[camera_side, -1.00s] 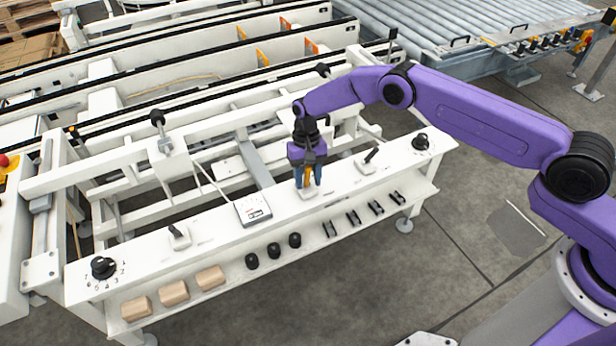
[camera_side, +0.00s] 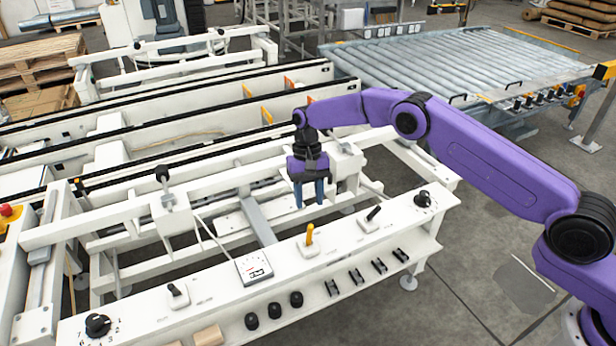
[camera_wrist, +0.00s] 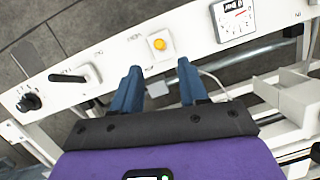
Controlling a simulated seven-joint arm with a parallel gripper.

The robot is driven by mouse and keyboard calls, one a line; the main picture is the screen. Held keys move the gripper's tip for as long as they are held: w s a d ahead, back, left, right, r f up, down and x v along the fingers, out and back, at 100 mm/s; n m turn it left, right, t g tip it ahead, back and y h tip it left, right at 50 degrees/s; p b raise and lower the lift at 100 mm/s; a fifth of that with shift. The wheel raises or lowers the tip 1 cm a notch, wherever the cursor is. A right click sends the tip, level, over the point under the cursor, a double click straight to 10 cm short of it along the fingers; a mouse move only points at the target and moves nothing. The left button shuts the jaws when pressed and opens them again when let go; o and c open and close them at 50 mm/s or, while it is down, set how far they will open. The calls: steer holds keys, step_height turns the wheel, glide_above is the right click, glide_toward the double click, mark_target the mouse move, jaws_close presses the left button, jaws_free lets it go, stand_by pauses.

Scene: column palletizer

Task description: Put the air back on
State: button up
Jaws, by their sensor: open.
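The yellow lever (camera_side: 309,234) stands nearly upright on a white base plate in the middle of the white panel (camera_side: 214,279). In the wrist view the yellow lever (camera_wrist: 160,44) shows almost end-on as a round knob. A pressure gauge (camera_side: 254,268) sits left of it in the side view, and the gauge (camera_wrist: 234,18) is at the upper right in the wrist view; its reading is too small to tell. My gripper (camera_side: 309,205) is open and empty, above and behind the yellow lever, clear of it. Its blue fingers (camera_wrist: 159,67) point down.
Black-handled levers stand at left (camera_side: 175,290) and right (camera_side: 373,214) of the panel. Rotary knobs sit at its left (camera_side: 98,325) and right (camera_side: 423,199) ends. A lower shelf holds black caps (camera_side: 274,309) and wooden blocks (camera_side: 208,336). Frame bars lie behind the panel.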

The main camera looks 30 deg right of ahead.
steer(key=shift+v, duration=2.7)
